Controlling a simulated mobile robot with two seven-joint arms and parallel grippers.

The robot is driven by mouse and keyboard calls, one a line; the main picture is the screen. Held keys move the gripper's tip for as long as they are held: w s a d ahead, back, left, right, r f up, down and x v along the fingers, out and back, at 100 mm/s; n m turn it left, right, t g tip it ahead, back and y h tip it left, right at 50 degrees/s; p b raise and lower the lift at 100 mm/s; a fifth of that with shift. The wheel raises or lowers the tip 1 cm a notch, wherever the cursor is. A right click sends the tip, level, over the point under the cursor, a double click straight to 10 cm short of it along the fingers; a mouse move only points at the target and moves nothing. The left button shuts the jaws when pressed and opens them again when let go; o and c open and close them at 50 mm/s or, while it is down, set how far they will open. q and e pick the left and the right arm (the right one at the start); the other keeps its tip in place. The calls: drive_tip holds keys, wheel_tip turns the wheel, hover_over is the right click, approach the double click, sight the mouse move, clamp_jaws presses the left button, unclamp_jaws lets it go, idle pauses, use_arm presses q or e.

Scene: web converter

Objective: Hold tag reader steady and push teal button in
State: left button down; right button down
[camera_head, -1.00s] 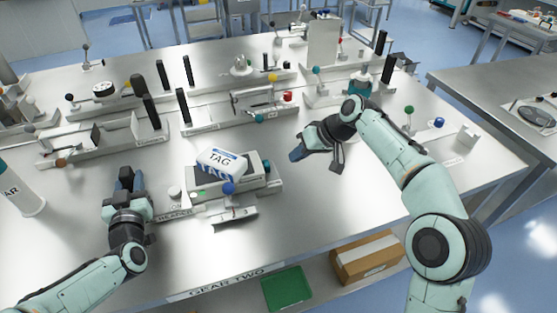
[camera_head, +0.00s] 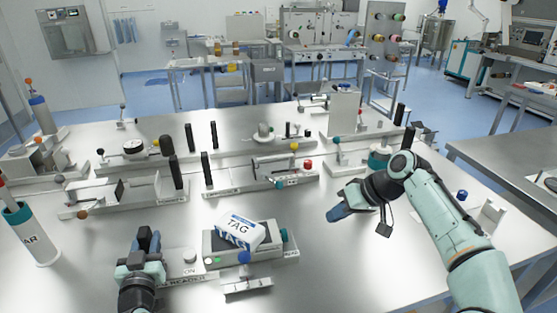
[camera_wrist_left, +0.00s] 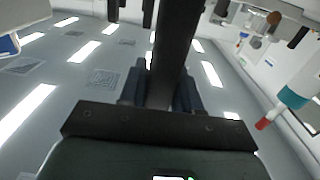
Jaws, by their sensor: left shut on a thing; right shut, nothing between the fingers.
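A white and blue TAG block (camera_head: 239,231) rests tilted on top. The teal button (camera_head: 283,237) sticks out at its right end. My left gripper (camera_head: 147,240) is at the reader base's left end, shut on a dark upright post (camera_wrist_left: 178,50), which rises between its fingers in the left wrist view. The post's lower part is hidden. My right gripper (camera_head: 338,213) is shut and empty, pointing left, to the right of the teal button and apart from it.
A blue knob (camera_head: 244,257) and a small metal plate (camera_head: 246,284) sit at the reader's front. Behind stand several fixtures with dark posts, one with a red knob (camera_head: 308,164). A white teal-topped bottle (camera_head: 33,236) stands at left. Bench right of the reader is clear.

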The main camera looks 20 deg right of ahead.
use_arm(q)
drive_tip(key=shift+f, duration=0.35)
drive_tip(key=c, duration=0.8)
unclamp_jaws()
drive_tip(key=shift+c, duration=0.2)
drive_tip(key=shift+o, duration=0.6)
drive_tip(key=shift+r, duration=0.25)
drive_tip(key=s, duration=1.2)
drive_tip(key=shift+a, duration=0.2)
